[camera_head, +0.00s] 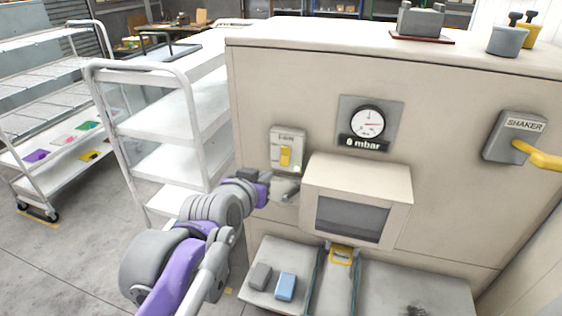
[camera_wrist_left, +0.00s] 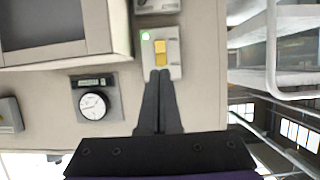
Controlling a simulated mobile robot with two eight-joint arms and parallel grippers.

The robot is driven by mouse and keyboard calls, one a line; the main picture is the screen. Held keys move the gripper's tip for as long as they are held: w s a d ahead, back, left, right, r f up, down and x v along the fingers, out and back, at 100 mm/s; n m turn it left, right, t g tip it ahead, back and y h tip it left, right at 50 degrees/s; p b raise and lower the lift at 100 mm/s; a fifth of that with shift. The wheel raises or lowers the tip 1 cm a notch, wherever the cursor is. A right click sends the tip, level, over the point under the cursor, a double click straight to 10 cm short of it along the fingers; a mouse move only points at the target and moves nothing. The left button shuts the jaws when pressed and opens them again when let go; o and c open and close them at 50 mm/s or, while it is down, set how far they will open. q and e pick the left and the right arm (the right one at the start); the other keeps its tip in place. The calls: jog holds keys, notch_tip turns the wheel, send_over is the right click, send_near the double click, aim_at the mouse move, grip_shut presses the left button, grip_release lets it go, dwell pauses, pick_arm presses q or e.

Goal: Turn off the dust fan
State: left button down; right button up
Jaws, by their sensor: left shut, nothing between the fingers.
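The dust fan switch (camera_head: 287,150) is a pale plate with a yellow rocker on the front of the beige cabinet, left of the gauge. Its label is too small to read surely. In the left wrist view, which is upside down, the switch plate (camera_wrist_left: 175,58) shows a lit green lamp (camera_wrist_left: 145,36) beside the yellow rocker (camera_wrist_left: 160,53). My left gripper (camera_wrist_left: 160,74) is shut and empty, its dark fingertips over the picture's lower end of the rocker; I cannot tell whether they touch. My right gripper is out of view.
A gauge (camera_head: 369,122) and a protruding box with a dark window (camera_head: 352,215) are right of the switch. A shaker switch (camera_head: 515,137) with a yellow lever is at far right. Grey and blue blocks (camera_head: 286,286) lie on the lower shelf. White trolleys (camera_head: 165,125) stand left.

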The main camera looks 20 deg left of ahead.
aim_at(284, 162)
pick_arm(q)
jog(key=x, duration=1.2)
jog(key=shift+w+f, duration=0.15)
jog(key=shift+w, duration=0.25)
jog(key=shift+w+f, duration=0.3)
jog(key=shift+w, duration=0.25)
jog(key=shift+w+d+f, duration=0.1)
jog(key=shift+w+f, duration=0.1)
jog(key=shift+w, duration=0.05)
jog(key=shift+r, duration=0.15)
